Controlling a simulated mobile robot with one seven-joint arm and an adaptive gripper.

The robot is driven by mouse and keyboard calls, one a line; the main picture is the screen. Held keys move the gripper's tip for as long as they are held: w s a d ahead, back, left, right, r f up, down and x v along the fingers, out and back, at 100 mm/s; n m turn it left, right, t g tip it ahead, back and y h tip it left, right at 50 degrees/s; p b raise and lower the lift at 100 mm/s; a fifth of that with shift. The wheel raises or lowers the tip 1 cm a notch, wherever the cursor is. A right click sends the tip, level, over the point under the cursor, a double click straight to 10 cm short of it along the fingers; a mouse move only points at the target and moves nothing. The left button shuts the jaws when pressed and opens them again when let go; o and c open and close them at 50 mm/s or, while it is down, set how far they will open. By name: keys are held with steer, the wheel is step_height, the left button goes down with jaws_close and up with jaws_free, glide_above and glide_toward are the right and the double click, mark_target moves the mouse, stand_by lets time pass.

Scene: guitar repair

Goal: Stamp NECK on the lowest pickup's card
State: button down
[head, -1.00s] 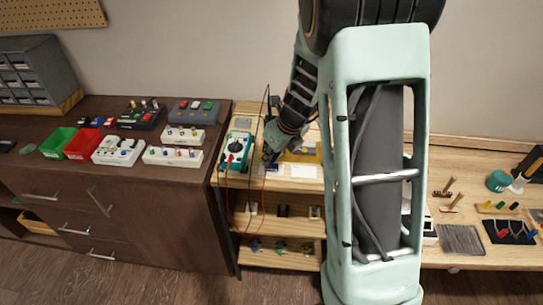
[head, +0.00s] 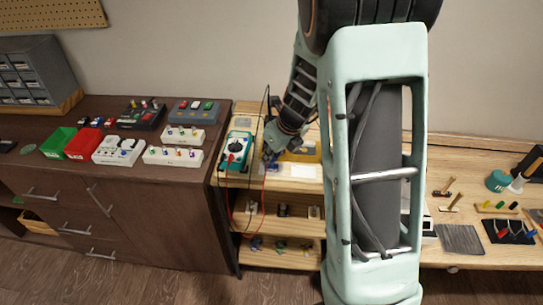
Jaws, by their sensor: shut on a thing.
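My gripper (head: 272,155) is low over the middle bench, just right of a green multimeter (head: 236,153). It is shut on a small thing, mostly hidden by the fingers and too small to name. A small blue item (head: 274,168) shows just below the fingertips; I cannot tell whether they touch. A white card (head: 303,171) lies to the right on the bench, by a yellowish piece (head: 305,152) partly behind my wrist. I cannot read any lettering. Small dark and pale parts (head: 283,210) sit on the shelf below; I cannot tell which items are the pickups.
Red and black leads (head: 264,200) hang in loops by the multimeter. A dark cabinet (head: 190,195) on the left carries bins and trays of small parts. My own arm hides the bench's right part. A right-hand bench (head: 440,225) holds tools.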

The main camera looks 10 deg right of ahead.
steer(key=shift+s, duration=0.15)
step_height(320, 180, up, 7)
steer(key=p, duration=0.7)
stand_by(0.3)
stand_by(0.7)
